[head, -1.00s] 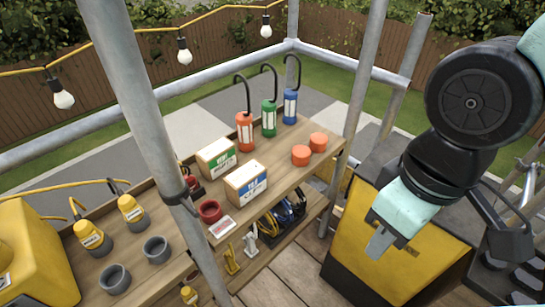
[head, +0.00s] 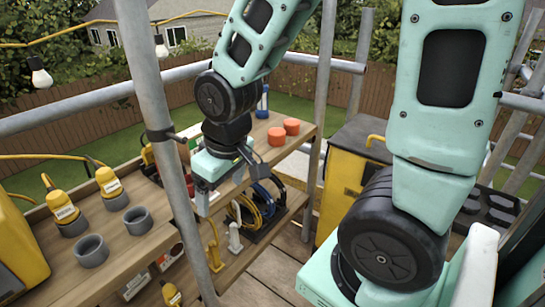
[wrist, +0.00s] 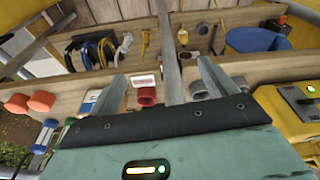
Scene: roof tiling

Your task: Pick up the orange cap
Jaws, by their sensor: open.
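Two short orange caps stand side by side at the far right end of the wooden shelf top (head: 140,253). The nearer orange cap (head: 277,136) and the farther orange cap (head: 292,126) are both uncovered in the head view. In the wrist view one orange cap (wrist: 17,104) and the other (wrist: 41,100) lie at the left edge, outside the fingers. My gripper (head: 224,189) is open and empty, above the shelf and to the left of the caps. In the wrist view its fingers (wrist: 162,72) spread apart, with a red ring-shaped cup (wrist: 147,96) in view between them.
A grey scaffold pole (head: 160,130) stands close to my gripper's left. Coiled cables (head: 262,203) lie on the lower shelf. A yellow cabinet (head: 350,180) stands to the right.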

